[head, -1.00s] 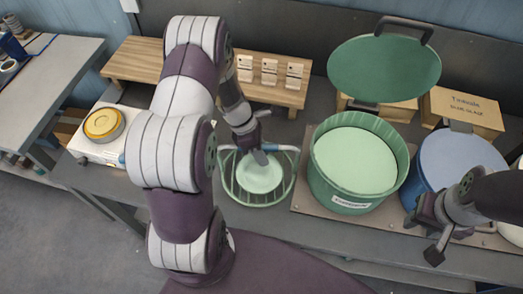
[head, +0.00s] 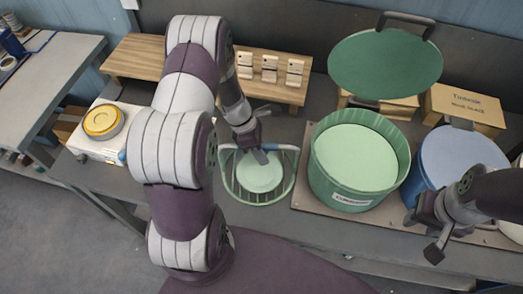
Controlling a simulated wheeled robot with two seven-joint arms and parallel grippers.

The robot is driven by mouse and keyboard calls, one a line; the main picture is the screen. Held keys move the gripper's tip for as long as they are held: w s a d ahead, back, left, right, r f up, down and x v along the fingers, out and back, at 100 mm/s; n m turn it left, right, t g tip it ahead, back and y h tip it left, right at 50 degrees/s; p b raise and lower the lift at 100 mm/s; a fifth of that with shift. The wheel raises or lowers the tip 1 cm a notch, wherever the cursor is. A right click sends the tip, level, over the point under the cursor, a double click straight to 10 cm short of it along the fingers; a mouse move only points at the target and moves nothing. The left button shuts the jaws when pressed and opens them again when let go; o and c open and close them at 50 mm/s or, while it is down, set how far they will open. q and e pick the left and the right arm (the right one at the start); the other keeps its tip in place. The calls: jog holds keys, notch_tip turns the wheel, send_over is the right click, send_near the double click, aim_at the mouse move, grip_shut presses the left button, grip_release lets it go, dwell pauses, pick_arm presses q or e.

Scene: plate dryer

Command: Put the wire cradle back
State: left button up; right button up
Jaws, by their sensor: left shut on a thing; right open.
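The green wire cradle (head: 247,199) is on the grey bench, left of the green tub. A pale green round plate (head: 260,172) shows inside its wires. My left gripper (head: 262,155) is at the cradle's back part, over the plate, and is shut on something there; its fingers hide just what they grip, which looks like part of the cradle. I cannot tell whether the cradle touches the bench. My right gripper (head: 430,236) is open and empty, in front of the blue tub at the right.
The green tub (head: 353,202), full of pale green glaze, stands on a board with its lid (head: 386,64) raised behind. A blue tub (head: 460,160) is at its right. A wooden riser (head: 130,62) runs along the back. A scale (head: 100,146) with a yellow-rimmed dish is at the left.

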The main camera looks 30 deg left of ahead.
pick_arm(q)
jog(key=o, duration=1.1)
jog(key=b+v, duration=0.1)
jog(key=v, duration=1.1)
jog(key=shift+a+r, duration=0.15)
jog(key=shift+r, duration=0.1)
